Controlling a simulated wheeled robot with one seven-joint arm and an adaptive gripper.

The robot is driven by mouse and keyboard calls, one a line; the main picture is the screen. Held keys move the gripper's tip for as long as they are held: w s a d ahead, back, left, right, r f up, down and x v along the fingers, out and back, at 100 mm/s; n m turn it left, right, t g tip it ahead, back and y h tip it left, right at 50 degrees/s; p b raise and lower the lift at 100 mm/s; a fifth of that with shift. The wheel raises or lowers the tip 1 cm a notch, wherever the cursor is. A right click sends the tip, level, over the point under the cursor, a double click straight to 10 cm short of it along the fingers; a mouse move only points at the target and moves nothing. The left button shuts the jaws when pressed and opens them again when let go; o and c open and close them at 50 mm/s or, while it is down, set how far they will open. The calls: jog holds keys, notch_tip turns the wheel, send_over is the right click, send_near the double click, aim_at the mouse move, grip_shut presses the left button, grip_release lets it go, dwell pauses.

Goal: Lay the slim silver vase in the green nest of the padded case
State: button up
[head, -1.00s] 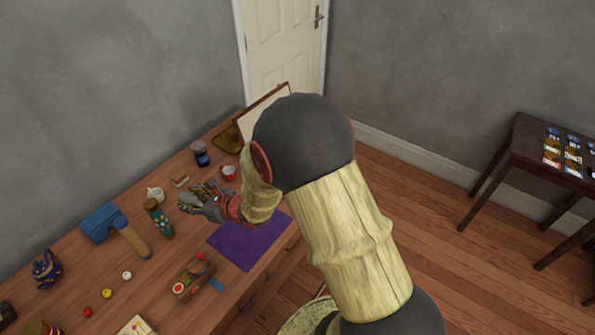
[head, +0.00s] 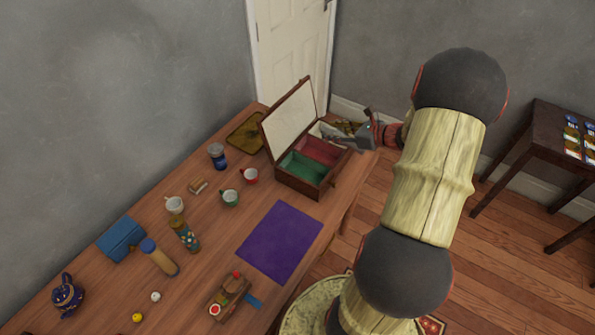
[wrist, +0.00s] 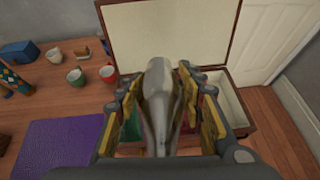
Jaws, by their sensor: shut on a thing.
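My gripper (head: 348,131) is shut on the slim silver vase (wrist: 159,95), which stands out between the fingers in the wrist view. The padded case (head: 298,188) lies open on the table, its pale-lined lid (head: 291,118) raised. Its green nest (head: 303,168) is at the near left and looks empty; a red nest (head: 320,151) lies beside it. In the head view my gripper is at the far right end of the case, past the red nest. In the wrist view the vase and fingers cover much of the case's inside.
A purple mat (head: 280,241) lies in front of the case. A red cup (head: 250,176), a green cup (head: 230,198) and a dark blue jar (head: 217,156) stand to its left. A brown tray (head: 246,132) lies behind the lid. The table's right edge is close to the case.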

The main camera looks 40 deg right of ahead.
jog(key=shift+s+d, duration=0.3)
jog(key=shift+d, duration=0.15)
jog(key=w+a+f+b, duration=0.2)
jog(key=w+a+f, duration=0.1)
jog(key=f, duration=0.1)
jog(key=w+a+f+b, duration=0.2)
jog(key=w+a+f, duration=0.1)
jog(key=f, duration=0.1)
jog(key=w+a+f+b, duration=0.2)
jog(key=w+a+f, duration=0.1)
jog(key=f, duration=0.2)
jog(key=shift+w+a, duration=0.25)
jog(key=shift+w, duration=0.15)
jog(key=shift+b, duration=0.3)
jog(key=shift+f+b, duration=0.3)
jog(key=shift+f, duration=0.1)
jog(key=shift+f, duration=0.2)
jog(key=o, duration=1.4)
jog(key=shift+c, duration=0.2)
